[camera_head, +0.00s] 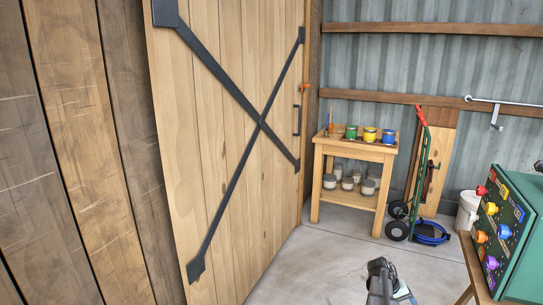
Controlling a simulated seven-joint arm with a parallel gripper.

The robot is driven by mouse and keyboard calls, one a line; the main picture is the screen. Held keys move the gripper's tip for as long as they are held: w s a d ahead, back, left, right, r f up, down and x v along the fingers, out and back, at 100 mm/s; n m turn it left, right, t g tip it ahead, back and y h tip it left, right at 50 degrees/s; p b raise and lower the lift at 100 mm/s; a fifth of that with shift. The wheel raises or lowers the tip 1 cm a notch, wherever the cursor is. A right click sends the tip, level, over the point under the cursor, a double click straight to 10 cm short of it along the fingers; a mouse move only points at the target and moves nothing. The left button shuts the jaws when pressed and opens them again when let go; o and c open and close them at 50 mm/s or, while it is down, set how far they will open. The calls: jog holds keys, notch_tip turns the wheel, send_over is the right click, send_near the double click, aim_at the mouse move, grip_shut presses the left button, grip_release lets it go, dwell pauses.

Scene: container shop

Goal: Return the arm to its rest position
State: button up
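A dark grey part of my arm (380,283) with a pale bluish piece beside it rises from the bottom edge, right of centre. It stands over the bare concrete floor and touches nothing that I can see. I cannot make out gripper fingers on it, and the rest of the arm is below the picture. No held object shows.
A wooden door (215,150) with black cross straps stands at left. A wooden shelf stand (354,149) holds coloured jars. A green hand truck (419,170) stands beside it. A green box with coloured knobs (522,200) is at right. The floor (320,250) between is clear.

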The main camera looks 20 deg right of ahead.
jog(key=s+a+f+t+y, duration=0.1)
jog(key=s+a+f+y, duration=0.1)
jog(key=a+f, duration=0.6)
jog(key=s+a+f+y, duration=0.1)
jog(key=a+f+y, duration=0.15)
jog(key=a, duration=0.95)
jog(key=s+a+f+t+y, duration=0.1)
jog(key=s+a+f, duration=0.1)
jog(key=a+f, duration=0.6)
jog(key=s+a+f+n+g, duration=0.2)
jog(key=s+a+f+n, duration=0.1)
jog(key=s+a, duration=0.6)
jog(key=s+a+f+n+g, duration=0.2)
jog(key=s+a+f, duration=0.2)
jog(key=s+a, duration=0.6)
jog(key=a, duration=0.6)
jog(key=shift+s+f+n+g, duration=0.2)
jog(key=shift+s+n+g, duration=0.1)
jog(key=shift+n, duration=0.1)
